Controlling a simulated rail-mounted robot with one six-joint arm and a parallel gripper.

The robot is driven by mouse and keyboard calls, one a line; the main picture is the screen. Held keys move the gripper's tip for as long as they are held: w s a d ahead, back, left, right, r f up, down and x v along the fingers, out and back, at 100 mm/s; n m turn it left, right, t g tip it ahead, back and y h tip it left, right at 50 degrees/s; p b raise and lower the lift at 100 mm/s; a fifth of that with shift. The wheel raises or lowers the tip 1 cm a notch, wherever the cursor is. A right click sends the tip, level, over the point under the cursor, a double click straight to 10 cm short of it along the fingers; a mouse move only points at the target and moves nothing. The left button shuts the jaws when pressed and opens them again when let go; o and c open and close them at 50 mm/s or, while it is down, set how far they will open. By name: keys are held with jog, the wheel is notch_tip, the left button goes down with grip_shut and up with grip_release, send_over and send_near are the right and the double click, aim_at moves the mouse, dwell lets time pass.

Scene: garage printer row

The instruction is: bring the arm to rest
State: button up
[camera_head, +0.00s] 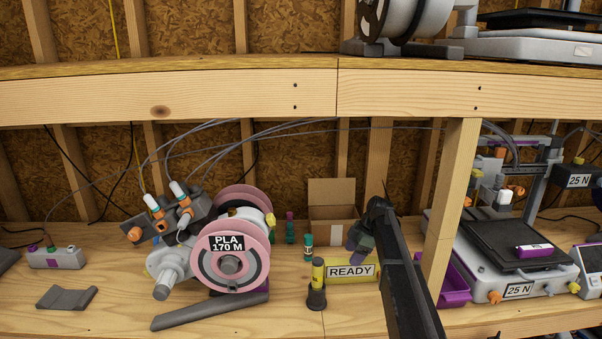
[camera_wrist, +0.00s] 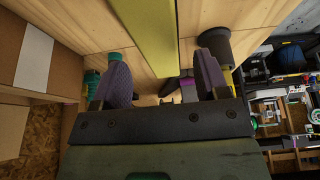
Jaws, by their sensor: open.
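My arm reaches in from the lower right of the head view, and my gripper (camera_head: 358,243) hangs above the wooden bench, in front of the open cardboard box (camera_head: 331,193) and near the right end of the yellow READY sign (camera_head: 345,270). In the wrist view my gripper (camera_wrist: 163,72) has its two purple-grey fingers apart, with nothing held between them. The yellow sign (camera_wrist: 152,30) runs past beyond the fingertips.
A pink PLA spool (camera_head: 205,273) stands left on the bench. A wooden post (camera_head: 452,205), purple bin (camera_head: 455,285) and printer (camera_head: 515,250) are right of my arm. A shelf beam (camera_head: 240,92) crosses above.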

jog(key=s+a+r+m+h+p, duration=0.1)
jog(key=s+r+m+p, duration=0.3)
jog(key=s, duration=0.8)
jog(key=s+a+r+m+h+p, duration=0.1)
jog(key=s+r+m+h+p, duration=0.1)
jog(key=s+r+m+p, duration=0.3)
jog(key=s+a+r+m+h+p, duration=0.1)
jog(key=s+r+m+p, duration=0.4)
jog(key=s, duration=1.4)
jog(key=m+p, duration=0.1)
jog(key=m, duration=0.3)
jog(key=shift+h+p, duration=0.3)
jog(key=shift+r, duration=0.1)
